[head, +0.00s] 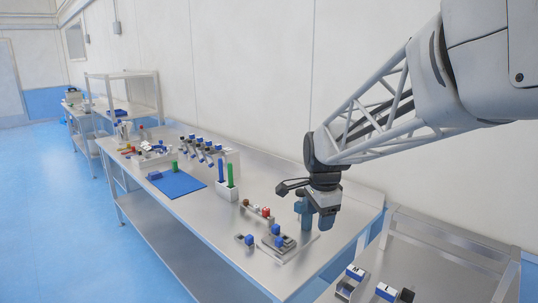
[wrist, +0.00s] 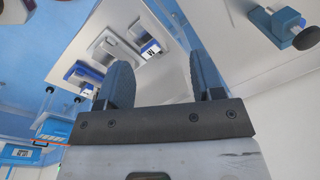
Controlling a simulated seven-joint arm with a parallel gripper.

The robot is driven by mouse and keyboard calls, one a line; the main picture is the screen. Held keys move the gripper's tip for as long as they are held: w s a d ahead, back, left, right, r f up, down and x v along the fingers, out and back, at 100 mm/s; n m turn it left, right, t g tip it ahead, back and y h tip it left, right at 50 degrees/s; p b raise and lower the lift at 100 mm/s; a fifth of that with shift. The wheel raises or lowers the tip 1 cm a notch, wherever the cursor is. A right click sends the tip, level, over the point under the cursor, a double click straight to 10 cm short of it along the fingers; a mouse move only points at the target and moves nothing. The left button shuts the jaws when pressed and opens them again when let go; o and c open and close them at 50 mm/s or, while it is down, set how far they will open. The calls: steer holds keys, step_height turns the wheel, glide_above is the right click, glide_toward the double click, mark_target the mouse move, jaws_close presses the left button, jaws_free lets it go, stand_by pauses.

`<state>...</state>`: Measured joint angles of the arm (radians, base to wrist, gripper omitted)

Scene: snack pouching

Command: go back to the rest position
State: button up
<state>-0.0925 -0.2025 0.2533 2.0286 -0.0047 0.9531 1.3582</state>
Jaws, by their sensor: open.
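My gripper (head: 316,222) hangs from the arm, pointing down over the right end of the long metal table (head: 225,240). Its two blue-grey fingers are apart, with nothing between them; they also show apart in the wrist view (wrist: 162,78). In the head view the gripper is above and just right of a grey fixture with blue knobs (head: 278,242). The picture does not make its exact height clear.
A white holder (head: 227,192) has a blue and a green upright piece. A blue mat (head: 176,183) lies farther left, with a green piece on it. A rack of blue-topped items (head: 205,150) stands behind. Blue-and-white devices (head: 386,291) sit on the lower right table.

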steer(key=s+d+n, duration=0.2)
steer(key=s+n, duration=0.5)
steer(key=s, duration=0.7)
steer(key=s+d+f+n+t, duration=0.1)
steer(key=s+d+n, duration=0.2)
steer(key=s+n, duration=0.4)
steer(key=s, duration=0.8)
steer(key=shift+d+f, duration=0.2)
steer(key=shift+d, duration=0.15)
